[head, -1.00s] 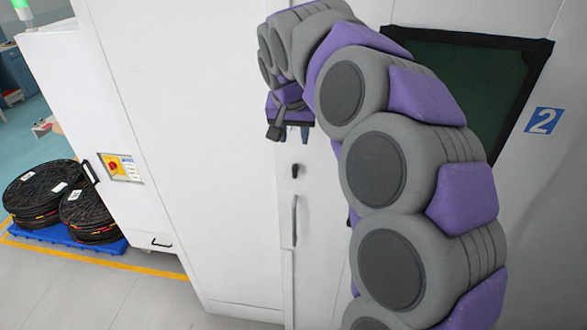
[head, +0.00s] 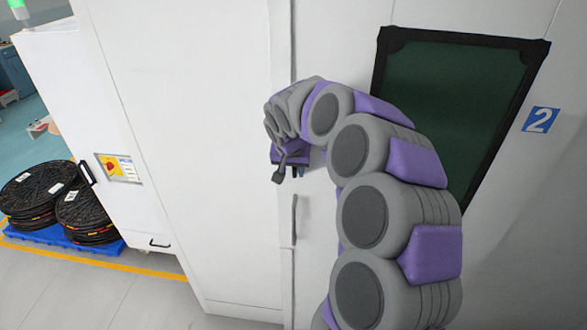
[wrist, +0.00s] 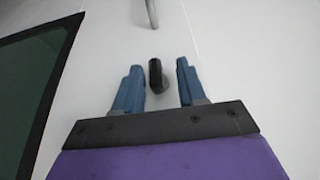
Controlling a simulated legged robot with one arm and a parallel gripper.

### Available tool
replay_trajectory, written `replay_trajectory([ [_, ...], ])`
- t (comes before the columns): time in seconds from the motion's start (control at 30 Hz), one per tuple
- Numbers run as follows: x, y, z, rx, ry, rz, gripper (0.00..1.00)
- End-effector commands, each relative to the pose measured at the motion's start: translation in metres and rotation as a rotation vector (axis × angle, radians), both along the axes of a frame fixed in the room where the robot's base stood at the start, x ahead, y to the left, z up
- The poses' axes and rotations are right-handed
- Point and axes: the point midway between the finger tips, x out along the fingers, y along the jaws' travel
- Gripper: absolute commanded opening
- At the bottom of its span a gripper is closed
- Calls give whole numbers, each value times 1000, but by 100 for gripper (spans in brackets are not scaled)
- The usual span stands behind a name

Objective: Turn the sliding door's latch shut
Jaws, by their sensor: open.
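The latch is a small black knob (wrist: 155,74) on the white sliding door (wrist: 105,40). In the wrist view it stands between the two blue fingers of my gripper (wrist: 158,84). The fingers are open, with a gap on each side of the latch, and I see no contact. In the head view my gripper (head: 291,172) is at the door (head: 315,225), just above the vertical grey handle (head: 294,220). There the latch is mostly hidden by the gripper. The handle's end also shows at the top of the wrist view (wrist: 152,14).
A dark green window (head: 450,100) with a black frame is right of my arm. A white cabinet with a yellow-red switch panel (head: 119,168) and black reels on a blue pallet (head: 65,240) are at left.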

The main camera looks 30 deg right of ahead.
Motion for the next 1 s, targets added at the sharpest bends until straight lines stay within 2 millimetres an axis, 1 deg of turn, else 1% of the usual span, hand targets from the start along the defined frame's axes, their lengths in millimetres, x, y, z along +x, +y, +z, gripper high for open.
replay_trajectory([
  [0.1,1,-4,-3,4,1,-1,40],
  [0.3,1,-7,-4,5,1,-1,40],
  [0.37,1,-7,-4,5,1,-1,36],
  [0.73,1,-5,-3,3,1,-1,0],
  [1.0,0,-4,-3,-15,11,0,0],
])
